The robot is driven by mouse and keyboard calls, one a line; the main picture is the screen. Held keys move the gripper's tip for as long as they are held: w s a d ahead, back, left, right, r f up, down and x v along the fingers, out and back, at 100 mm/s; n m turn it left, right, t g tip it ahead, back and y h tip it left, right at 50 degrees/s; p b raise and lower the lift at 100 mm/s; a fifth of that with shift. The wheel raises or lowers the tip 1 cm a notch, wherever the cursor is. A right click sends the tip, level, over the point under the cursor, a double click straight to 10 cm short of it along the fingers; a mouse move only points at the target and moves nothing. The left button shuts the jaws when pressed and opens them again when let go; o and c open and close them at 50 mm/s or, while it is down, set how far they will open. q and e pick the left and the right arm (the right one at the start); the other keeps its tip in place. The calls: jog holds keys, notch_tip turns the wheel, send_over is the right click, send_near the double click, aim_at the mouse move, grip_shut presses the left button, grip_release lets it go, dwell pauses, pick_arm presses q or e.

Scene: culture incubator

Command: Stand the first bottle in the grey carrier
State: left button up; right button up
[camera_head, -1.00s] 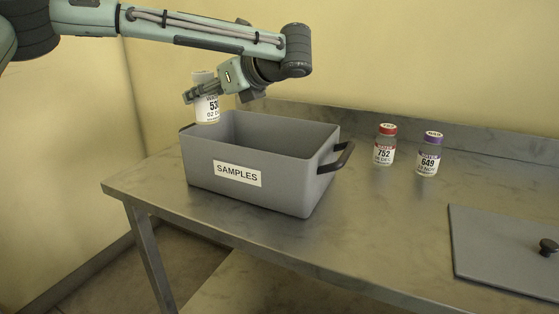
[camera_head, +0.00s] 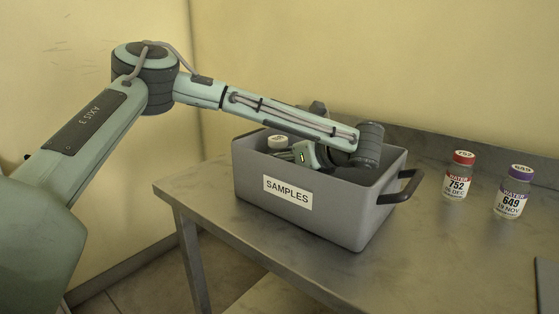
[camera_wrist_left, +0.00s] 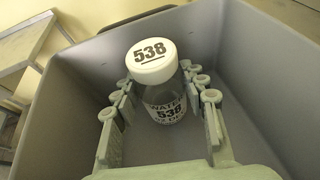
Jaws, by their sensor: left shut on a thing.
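The white-capped bottle marked 538 (camera_head: 277,141) is inside the grey carrier (camera_head: 375,221), near its left side. Only its cap shows above the front wall in the head view. My left gripper (camera_head: 288,153) reaches down into the carrier and is shut on this bottle. In the left wrist view, the bottle (camera_wrist_left: 152,62) stands about upright between the two fingers (camera_wrist_left: 162,92). The carrier's inner walls (camera_wrist_left: 235,40) surround it. I cannot tell whether the bottle's base touches the carrier floor. My right gripper is not in view.
A red-capped bottle marked 752 (camera_head: 457,185) and a purple-capped bottle marked 649 (camera_head: 511,200) stand on the metal table (camera_head: 420,260) to the right. The carrier has a dark handle (camera_head: 402,188) on its right end. A flat grey panel (camera_head: 548,283) lies at the right edge.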

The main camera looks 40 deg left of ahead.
pick_arm(q)
jog(key=shift+f, duration=0.35)
jog(key=o, duration=1.2)
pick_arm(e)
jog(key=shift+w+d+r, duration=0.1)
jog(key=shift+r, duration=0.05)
pick_arm(q)
jog(key=shift+d+r, duration=0.2)
jog(key=v, duration=0.6)
jog(key=shift+d+r+p, duration=0.15)
jog(key=shift+d+p, duration=0.2)
jog(key=shift+d, duration=0.05)
jog(key=shift+s+d, duration=0.1)
jog(key=shift+s, duration=0.05)
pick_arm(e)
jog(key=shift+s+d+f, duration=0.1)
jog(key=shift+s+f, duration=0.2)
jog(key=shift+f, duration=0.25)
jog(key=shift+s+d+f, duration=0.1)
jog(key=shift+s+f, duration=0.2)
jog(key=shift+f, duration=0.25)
